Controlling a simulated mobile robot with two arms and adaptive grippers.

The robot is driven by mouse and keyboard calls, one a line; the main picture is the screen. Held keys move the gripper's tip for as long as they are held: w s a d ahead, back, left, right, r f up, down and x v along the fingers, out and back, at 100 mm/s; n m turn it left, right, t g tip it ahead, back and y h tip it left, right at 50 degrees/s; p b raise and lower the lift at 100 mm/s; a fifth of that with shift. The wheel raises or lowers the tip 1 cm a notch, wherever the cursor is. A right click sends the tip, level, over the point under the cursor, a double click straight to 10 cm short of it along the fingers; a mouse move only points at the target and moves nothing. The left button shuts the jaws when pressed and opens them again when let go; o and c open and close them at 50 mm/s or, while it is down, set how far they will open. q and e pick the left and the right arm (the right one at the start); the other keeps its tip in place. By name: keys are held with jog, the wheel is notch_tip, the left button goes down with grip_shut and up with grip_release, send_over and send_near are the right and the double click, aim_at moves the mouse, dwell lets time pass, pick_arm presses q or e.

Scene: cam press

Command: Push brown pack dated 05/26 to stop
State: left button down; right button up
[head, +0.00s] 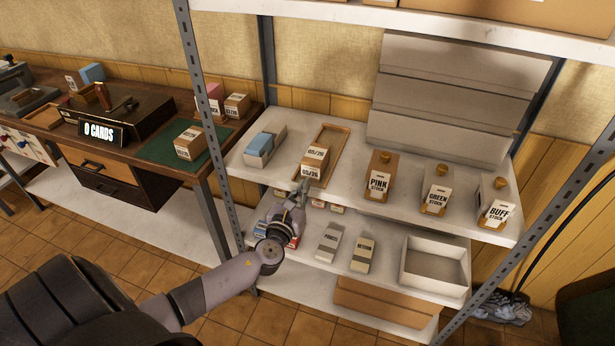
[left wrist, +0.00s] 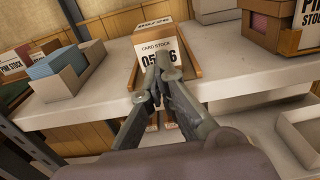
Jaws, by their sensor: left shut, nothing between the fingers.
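The brown pack (head: 317,158) sits in a narrow wooden tray (head: 343,137) on the upper shelf, towards the tray's near end. Its front label reads 05/26, and a second label lies on its top. In the left wrist view the pack (left wrist: 160,30) faces me, with "CARD STOCK" above the partly covered date. My left gripper (head: 304,186) is shut and empty, just in front of the pack. In the left wrist view its fingertips (left wrist: 162,72) overlap the label; I cannot tell whether they touch it. The tray's far end is free. My right gripper is not in view.
A grey holder with a blue pack (head: 260,144) stands left of the tray. The pink stock box (head: 380,177) stands to its right, with green and buff boxes beyond. A shelf post (head: 204,95) rises at left. The lower shelf holds small boxes and a white bin (head: 435,265).

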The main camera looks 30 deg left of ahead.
aim_at(311, 173)
pick_arm(q)
jog(key=shift+x, duration=1.95)
jog(key=shift+d, duration=0.1)
jog(key=b+x, duration=0.2)
jog(key=x, duration=0.4)
jog(key=shift+f, duration=0.2)
jog(key=shift+w+r, duration=0.1)
jog(key=shift+w, duration=0.2)
jog(key=shift+s+r, duration=0.1)
